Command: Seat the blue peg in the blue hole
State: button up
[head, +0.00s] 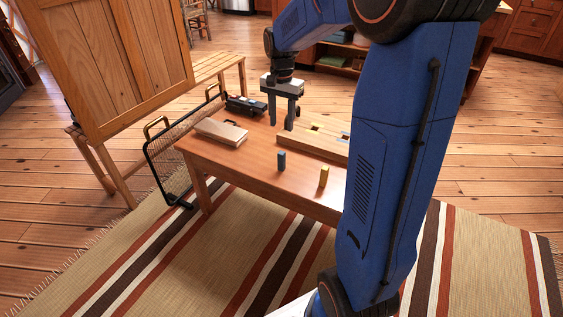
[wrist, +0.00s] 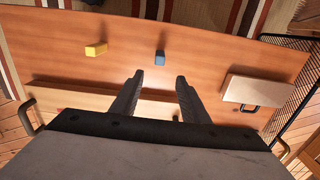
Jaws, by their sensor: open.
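The blue peg (head: 281,161) stands upright on the wooden table near its front edge. It also shows in the wrist view (wrist: 160,58), ahead of my fingertips. My gripper (head: 283,125) is open and empty, pointing down at the left end of the board. In the wrist view my fingers (wrist: 156,88) are spread apart, with the peg beyond them and nothing between them.
A yellow peg (head: 324,177) stands to the right of the blue peg. A wooden block with a dark handle (head: 221,132) lies at the table's left, with a dark device (head: 244,105) behind it. A black mesh rack (head: 168,165) stands beside the table's left end.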

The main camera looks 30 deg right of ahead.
aim_at(281, 152)
notch_tip(281, 152, down, 14)
jog(key=shift+f, duration=0.1)
dwell(0.6)
jog(key=shift+c, duration=0.5)
grip_shut()
